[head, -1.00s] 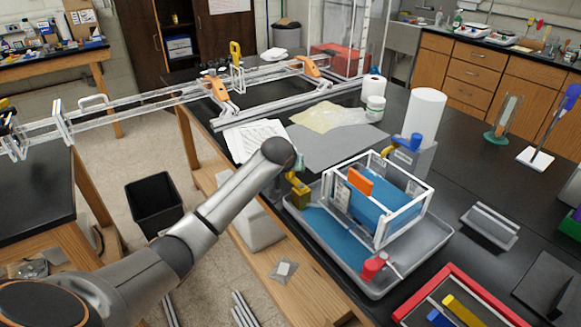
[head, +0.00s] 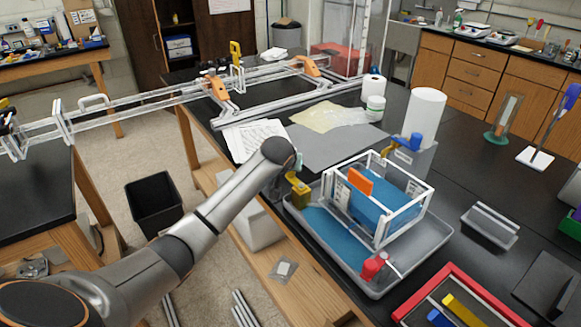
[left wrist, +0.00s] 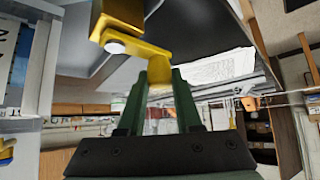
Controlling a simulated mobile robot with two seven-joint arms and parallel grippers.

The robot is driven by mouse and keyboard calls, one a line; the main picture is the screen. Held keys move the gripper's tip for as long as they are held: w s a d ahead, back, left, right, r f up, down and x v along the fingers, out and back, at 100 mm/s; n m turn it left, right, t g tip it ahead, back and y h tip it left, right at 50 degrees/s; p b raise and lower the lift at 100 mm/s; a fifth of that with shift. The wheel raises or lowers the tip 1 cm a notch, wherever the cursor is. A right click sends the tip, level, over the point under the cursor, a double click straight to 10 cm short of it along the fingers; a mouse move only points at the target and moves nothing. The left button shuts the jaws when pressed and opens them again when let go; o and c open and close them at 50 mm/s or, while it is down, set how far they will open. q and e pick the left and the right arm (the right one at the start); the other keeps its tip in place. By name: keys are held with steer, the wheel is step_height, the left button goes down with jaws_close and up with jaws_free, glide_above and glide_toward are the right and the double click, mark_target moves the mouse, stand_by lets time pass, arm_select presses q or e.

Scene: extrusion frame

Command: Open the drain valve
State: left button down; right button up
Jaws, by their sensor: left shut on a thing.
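A yellow valve (head: 299,193) sits at the left corner of the grey tray (head: 440,238). In the left wrist view, its yellow body (left wrist: 122,12) is at the top and its bent yellow lever (left wrist: 135,46) runs down to my left gripper (left wrist: 160,82). The green fingers are shut on the lever's end, one on each side. In the head view, my left wrist mostly hides the gripper. A white-framed tank (head: 378,238) with blue liquid stands in the tray. My right gripper is not in view.
A red valve (head: 372,267) is at the tray's front edge. A grey container (head: 425,160) with a yellow and blue fitting stands behind the tank. Papers (head: 257,138) lie behind my wrist. A red-rimmed tray (head: 470,282) is at front right.

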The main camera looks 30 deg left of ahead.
arm_select(q)
steer(key=s+n+g+y, duration=0.1)
steer(key=n, duration=0.2)
steer(key=s+n+g+y, duration=0.1)
steer(key=n+g+y, duration=0.1)
steer(key=n, duration=0.1)
steer(key=s+n+g+y, duration=0.1)
steer(key=s+n+g, duration=0.1)
steer(key=n, duration=0.1)
steer(key=shift+d+y, duration=0.1)
steer(key=shift+y, duration=0.3)
steer(key=n+g, duration=0.1)
steer(key=s+n+b, duration=0.1)
steer(key=shift+d+f+n+g, duration=0.1)
steer(key=shift+d+n+g, duration=0.2)
steer(key=shift+g, duration=0.1)
steer(key=shift+s+d+n+g+y+b, duration=0.15)
steer(key=shift+s+d+n+g+b, duration=0.1)
steer(key=shift+n+g+b, duration=0.4)
steer(key=shift+s+d+n+g+y+b, duration=0.15)
steer(key=shift+s+n+g+b, duration=0.1)
steer(key=shift+n+g+b, duration=0.45)
steer(key=c, duration=0.6)
jaws_free()
